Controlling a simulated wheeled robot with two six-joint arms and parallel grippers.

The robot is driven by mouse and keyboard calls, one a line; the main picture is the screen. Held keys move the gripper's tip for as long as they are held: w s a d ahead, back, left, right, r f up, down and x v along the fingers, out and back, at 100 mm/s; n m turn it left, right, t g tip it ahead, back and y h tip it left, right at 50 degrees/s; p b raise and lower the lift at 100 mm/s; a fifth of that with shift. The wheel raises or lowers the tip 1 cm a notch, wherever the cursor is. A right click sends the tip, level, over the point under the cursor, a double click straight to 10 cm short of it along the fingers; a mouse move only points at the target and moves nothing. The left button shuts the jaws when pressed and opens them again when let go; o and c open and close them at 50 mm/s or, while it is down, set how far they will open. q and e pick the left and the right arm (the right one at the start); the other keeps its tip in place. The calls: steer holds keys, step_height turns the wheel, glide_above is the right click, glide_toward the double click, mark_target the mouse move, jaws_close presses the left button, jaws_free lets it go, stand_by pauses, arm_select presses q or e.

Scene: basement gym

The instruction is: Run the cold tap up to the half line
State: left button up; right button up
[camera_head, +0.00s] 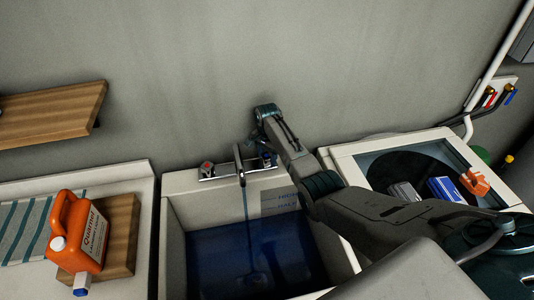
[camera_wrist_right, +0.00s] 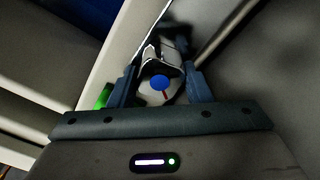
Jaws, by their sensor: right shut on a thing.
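The basin (camera_head: 175,250) stands against the wall under a tap spout (camera_head: 239,165). A thin stream of water (camera_head: 245,205) falls from the spout into dark blue water (camera_head: 225,255). The back wall carries a scale with a HALF mark (camera_head: 287,205); the water surface looks close below it, but the exact gap is hard to tell. The red-marked hot tap (camera_head: 207,168) is left of the spout. My right gripper (camera_head: 268,155) is at the cold tap (camera_head: 267,162). In the right wrist view the gripper (camera_wrist_right: 163,85) is shut on the blue-dotted cold tap handle (camera_wrist_right: 159,82).
An orange jug (camera_head: 85,235) stands on a wooden board (camera_head: 122,235) on the left counter, by a striped cloth (camera_head: 22,232). A wooden shelf (camera_head: 50,115) is above. A top-opening washer (camera_head: 350,160) holding boxes is right, partly behind my right arm.

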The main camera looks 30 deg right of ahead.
steer(key=m, duration=0.2)
steer(key=shift+r+m, duration=0.1)
steer(key=shift+m, duration=0.3)
steer(key=shift+s+d+m, duration=0.1)
steer(key=shift+m, duration=1.8)
steer(key=o, duration=1)
